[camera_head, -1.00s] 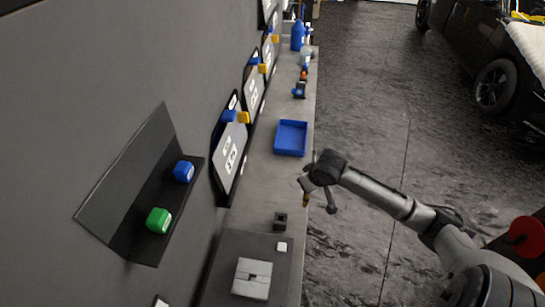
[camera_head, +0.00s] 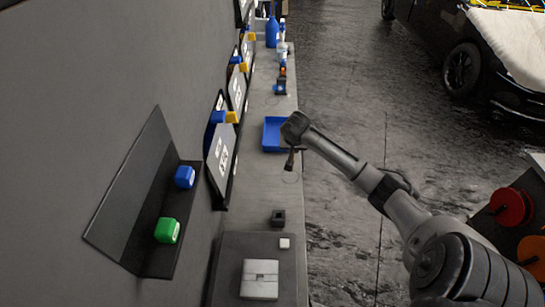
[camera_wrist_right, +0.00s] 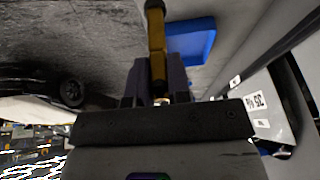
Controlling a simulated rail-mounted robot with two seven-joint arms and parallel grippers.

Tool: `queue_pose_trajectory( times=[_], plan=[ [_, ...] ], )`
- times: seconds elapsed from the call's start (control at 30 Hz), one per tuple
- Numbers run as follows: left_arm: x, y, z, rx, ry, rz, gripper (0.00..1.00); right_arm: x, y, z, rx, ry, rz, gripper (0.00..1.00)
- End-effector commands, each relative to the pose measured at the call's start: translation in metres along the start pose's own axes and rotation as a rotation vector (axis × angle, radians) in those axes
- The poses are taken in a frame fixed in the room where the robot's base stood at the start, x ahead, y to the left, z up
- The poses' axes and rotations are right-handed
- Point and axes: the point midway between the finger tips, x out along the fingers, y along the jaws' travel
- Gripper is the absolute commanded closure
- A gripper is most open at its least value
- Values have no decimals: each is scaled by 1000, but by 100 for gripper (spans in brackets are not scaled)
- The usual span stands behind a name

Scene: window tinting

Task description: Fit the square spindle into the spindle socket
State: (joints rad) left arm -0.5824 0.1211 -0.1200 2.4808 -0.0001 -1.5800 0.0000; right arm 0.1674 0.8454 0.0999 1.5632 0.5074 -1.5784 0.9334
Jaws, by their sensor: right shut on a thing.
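My right gripper (camera_head: 290,158) is beside the near right edge of the blue tray, over or near the bench edge; its jaws are too small to make out there. In the right wrist view, its two dark fingers (camera_wrist_right: 158,72) are shut on a brass-coloured bar with a black end (camera_wrist_right: 156,42), which looks like the square spindle. The bar points away from the wrist. A small dark block with a square opening (camera_head: 278,218), possibly the spindle socket, stands on the bench nearer to me. My left gripper is out of view.
The blue tray (camera_head: 272,146) lies on the bench and also shows in the right wrist view (camera_wrist_right: 192,45). A small white cube (camera_head: 284,243) and a grey slotted block (camera_head: 259,291) sit near the front. Blue (camera_head: 184,177) and green (camera_head: 167,230) blocks rest on the wall shelf.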

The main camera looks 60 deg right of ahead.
Motion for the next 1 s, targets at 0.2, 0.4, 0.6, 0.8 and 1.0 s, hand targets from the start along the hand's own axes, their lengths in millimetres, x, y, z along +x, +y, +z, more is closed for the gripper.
queue_pose_trajectory(
  times=[0.2, 0.4, 0.6, 0.8, 1.0],
  plan=[
    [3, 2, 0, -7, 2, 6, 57, 27, -44, 2, 1, 0, -4, 100],
    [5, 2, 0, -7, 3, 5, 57, 42, -67, 3, 0, 1, -3, 100],
    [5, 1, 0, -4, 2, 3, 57, 46, -74, 4, -1, 2, -1, 100],
    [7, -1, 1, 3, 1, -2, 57, 62, -73, 11, -2, 0, 1, 100],
    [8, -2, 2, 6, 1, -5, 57, 82, -72, 19, -1, 1, 1, 100]
  ],
)
